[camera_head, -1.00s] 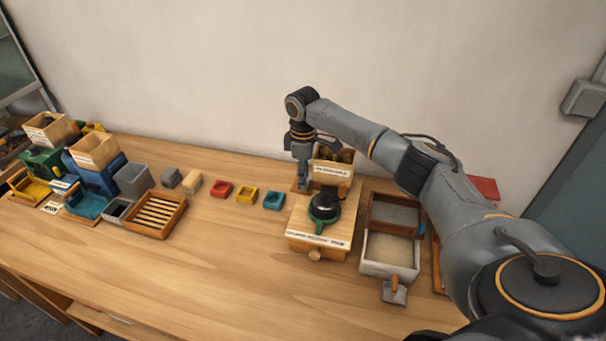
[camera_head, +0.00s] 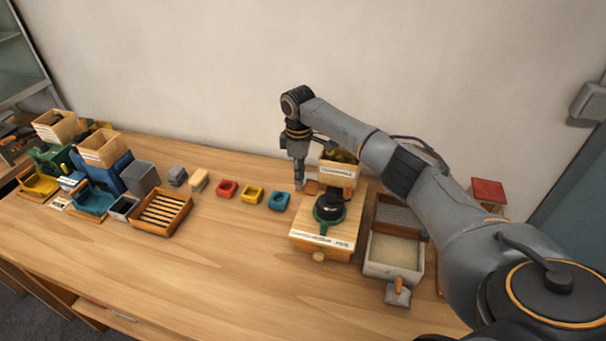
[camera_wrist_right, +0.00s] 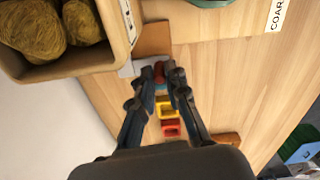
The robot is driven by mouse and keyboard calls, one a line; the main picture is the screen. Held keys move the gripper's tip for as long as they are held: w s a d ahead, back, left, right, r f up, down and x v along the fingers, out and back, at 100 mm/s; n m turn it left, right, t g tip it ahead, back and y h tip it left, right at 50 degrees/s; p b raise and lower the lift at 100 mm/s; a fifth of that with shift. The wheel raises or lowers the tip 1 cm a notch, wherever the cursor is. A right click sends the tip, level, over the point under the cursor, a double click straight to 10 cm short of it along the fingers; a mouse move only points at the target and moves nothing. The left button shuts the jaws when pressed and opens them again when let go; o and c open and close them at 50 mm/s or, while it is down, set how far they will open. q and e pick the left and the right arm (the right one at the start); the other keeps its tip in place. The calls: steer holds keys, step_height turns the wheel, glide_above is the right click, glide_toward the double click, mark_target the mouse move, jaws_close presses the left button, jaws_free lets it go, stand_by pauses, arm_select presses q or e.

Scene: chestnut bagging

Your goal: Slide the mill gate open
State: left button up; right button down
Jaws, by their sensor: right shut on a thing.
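The mill (camera_head: 325,243) is a wooden box with a black and green round part on top. A wooden hopper (camera_head: 337,174) holding brown chestnuts stands at its back; it also shows in the right wrist view (camera_wrist_right: 127,25). My right gripper (camera_head: 299,186) is at the hopper's left side, pointing down. In the right wrist view the gripper (camera_wrist_right: 160,72) is shut on the small red grip of the gate, a grey plate (camera_wrist_right: 129,69) beside the hopper. The fingers partly hide the grip. How far the gate is out is unclear. My left gripper is out of view.
Blue (camera_head: 279,201), yellow (camera_head: 252,194) and red (camera_head: 227,188) small trays lie left of the mill. A slatted wooden tray (camera_head: 160,212) is farther left. A pale bin (camera_head: 393,256) stands right of the mill. The front table is clear.

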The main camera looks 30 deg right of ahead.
steer(key=c, duration=1.3)
jaws_free()
steer(key=shift+w+a, duration=0.25)
steer(key=shift+c, duration=0.2)
step_height(320, 180, up, 12)
